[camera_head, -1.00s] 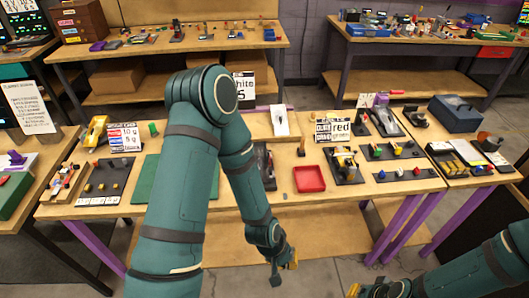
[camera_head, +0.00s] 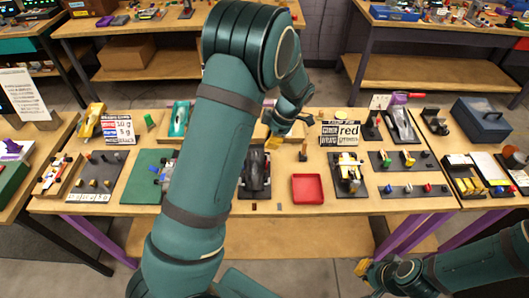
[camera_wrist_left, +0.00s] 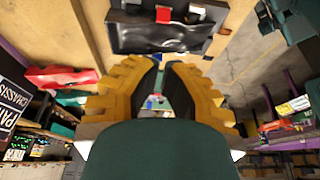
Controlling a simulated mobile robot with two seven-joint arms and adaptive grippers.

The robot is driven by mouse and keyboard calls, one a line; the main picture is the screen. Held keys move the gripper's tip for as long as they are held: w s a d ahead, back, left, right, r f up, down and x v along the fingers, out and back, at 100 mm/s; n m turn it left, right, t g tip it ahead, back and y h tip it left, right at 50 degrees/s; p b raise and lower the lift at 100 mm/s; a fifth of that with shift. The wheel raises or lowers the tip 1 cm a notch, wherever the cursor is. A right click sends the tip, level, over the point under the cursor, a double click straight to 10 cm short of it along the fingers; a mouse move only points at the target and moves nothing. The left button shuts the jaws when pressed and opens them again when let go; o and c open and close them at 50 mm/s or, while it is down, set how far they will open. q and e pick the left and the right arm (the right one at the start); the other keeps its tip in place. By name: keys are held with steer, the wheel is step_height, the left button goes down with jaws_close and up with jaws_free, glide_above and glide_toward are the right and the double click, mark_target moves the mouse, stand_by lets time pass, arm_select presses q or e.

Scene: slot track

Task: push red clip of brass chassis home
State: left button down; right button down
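A cream-yellow chassis (camera_head: 348,170), likely the brass one, lies on a dark stand right of the red tray. Its red clip is too small to make out in the head view. My left gripper (camera_head: 277,121) is above the back of the table, left of the "red" sign and away from that chassis. In the left wrist view its two yellow fingers (camera_wrist_left: 160,90) stand apart with nothing held between them. A red block (camera_wrist_left: 163,15) shows on a black fixture beyond them; I cannot tell whether it is the clip. My right gripper (camera_head: 363,269) is low in front of the table.
A red tray (camera_head: 308,188) lies between the cream-yellow chassis and a dark chassis (camera_head: 254,172). The "red" sign (camera_head: 340,134) stands behind. Pegged boards (camera_head: 400,160) lie to the right. A green mat (camera_head: 143,178) is at the left, partly behind my left arm.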

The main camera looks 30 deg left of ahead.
mark_target(261, 165)
arm_select(q)
steer(key=shift+a+r, duration=0.15)
steer(key=shift+r, duration=0.05)
steer(key=shift+f, duration=0.1)
steer(key=x, duration=0.9)
steer(key=shift+s+a+f, duration=0.1)
steer(key=shift+f, duration=0.3)
steer(key=shift+b, duration=0.3)
